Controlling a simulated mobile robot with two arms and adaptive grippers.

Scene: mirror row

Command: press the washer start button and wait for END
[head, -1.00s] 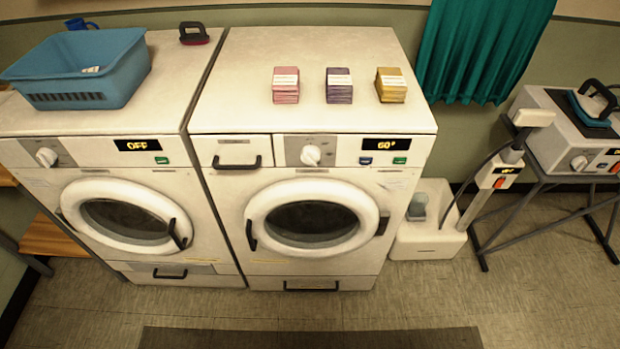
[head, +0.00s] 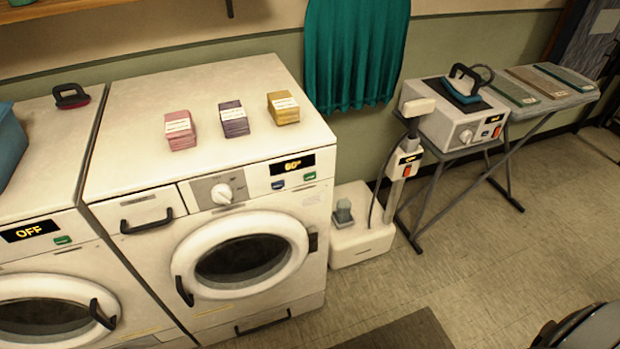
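A white front-loading machine (head: 150,262) stands at the centre left of the head view, its round door (head: 240,258) shut. Its display (head: 292,165) reads 60°. Below the display are a blue button (head: 278,185) and a green button (head: 309,176), left of them a white dial (head: 222,194). A second white machine (head: 30,262) is cut off at the left; its display (head: 30,231) reads OFF and it has a green button (head: 63,240). Neither of my grippers is in view.
Beyond is an ironing station (head: 462,125). The floor in front is clear, with a dark mat (head: 405,333).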

